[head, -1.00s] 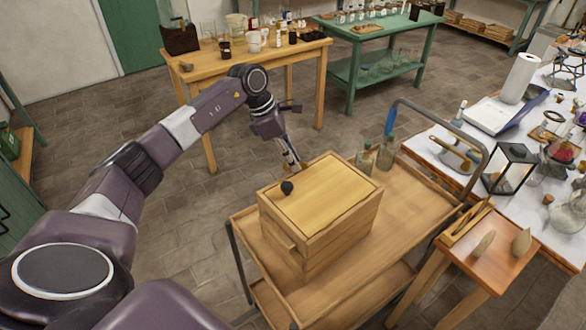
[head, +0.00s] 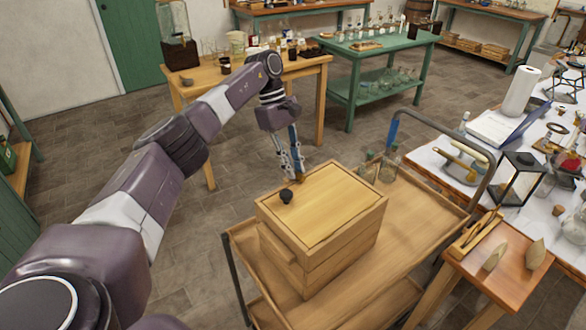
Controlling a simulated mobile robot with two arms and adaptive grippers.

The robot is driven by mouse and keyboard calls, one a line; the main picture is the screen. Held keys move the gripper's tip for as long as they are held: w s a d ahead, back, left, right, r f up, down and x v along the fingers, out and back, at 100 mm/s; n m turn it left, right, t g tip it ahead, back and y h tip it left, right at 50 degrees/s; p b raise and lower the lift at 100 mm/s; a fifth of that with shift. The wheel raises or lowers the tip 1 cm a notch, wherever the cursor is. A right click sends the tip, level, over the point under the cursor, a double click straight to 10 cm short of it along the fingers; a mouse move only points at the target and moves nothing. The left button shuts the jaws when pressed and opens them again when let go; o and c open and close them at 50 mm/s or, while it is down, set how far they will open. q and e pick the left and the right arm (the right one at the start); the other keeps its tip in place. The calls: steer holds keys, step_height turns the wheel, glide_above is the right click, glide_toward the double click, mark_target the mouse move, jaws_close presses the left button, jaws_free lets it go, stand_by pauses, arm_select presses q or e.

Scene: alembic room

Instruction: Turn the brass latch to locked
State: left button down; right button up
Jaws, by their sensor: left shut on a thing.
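A wooden box (head: 305,259) with a yellowish lid (head: 331,205) stands on the wooden cart. A small black knob (head: 286,196) sits near the lid's left corner. My left gripper (head: 297,176) reaches down at the far left edge of the box, its fingertips close together. A small brass-coloured piece (head: 300,179) shows at the fingertips, and the gripper is shut on it. It looks like the brass latch, but the fingers and the lid's edge hide most of it, so its position cannot be told. My right gripper is not in view.
The box rests on the cart's top (head: 413,205), with glass bottles (head: 388,165) behind it and a grey handle rail (head: 460,128) at right. A cluttered white-topped table stands to the right. Bare floor (head: 215,232) lies left of the cart.

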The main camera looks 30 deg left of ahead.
arm_select(q)
steer(key=shift+r+m, duration=0.1)
steer(key=shift+m, duration=0.4)
steer(key=c, duration=1.8)
jaws_free()
steer(key=shift+c, duration=0.2)
step_height(320, 180, up, 10)
